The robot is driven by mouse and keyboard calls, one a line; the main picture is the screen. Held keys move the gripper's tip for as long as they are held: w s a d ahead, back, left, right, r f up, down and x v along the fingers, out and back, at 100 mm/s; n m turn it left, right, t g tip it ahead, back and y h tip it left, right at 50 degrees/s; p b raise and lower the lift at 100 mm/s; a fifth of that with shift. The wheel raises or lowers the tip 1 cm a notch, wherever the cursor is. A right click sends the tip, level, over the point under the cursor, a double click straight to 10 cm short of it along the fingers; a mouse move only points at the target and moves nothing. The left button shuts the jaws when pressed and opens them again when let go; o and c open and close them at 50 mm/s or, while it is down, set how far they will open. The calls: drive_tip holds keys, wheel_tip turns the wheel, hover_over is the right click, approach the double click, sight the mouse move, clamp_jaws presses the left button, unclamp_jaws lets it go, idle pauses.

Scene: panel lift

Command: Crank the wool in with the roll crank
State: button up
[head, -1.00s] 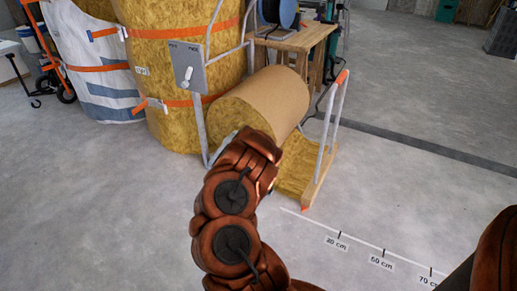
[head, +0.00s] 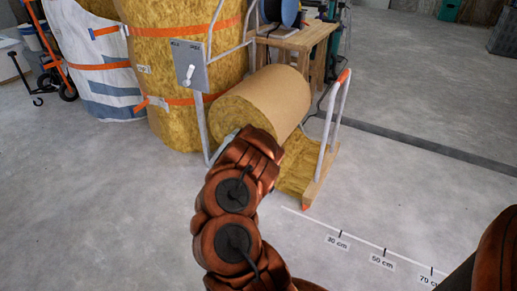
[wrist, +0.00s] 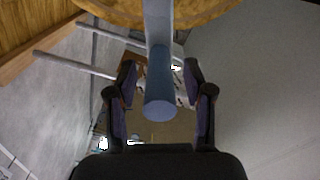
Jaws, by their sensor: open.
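The wool roll (head: 275,98), yellow with a brown outer face, lies on its side in a grey tubular frame. Its near end shows at the top of the wrist view (wrist: 205,12). The roll crank has a blue-grey round handle (wrist: 160,95) that points toward the wrist camera. My gripper (wrist: 160,85) is open, with one dark finger on each side of the handle; I cannot tell whether either touches it. In the head view my arm hides the gripper and most of the crank.
A grey box with a small lever (head: 190,68) is fixed to the frame's left upright. A wooden base bar (head: 318,180) with white posts stands to the right. Large wool rolls (head: 178,65) stand behind. The floor in front is clear, with a centimetre scale (head: 380,252).

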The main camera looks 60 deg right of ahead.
drive_tip(key=a, duration=0.7)
drive_tip(key=shift+s, duration=0.35)
drive_tip(key=shift+a, duration=0.1)
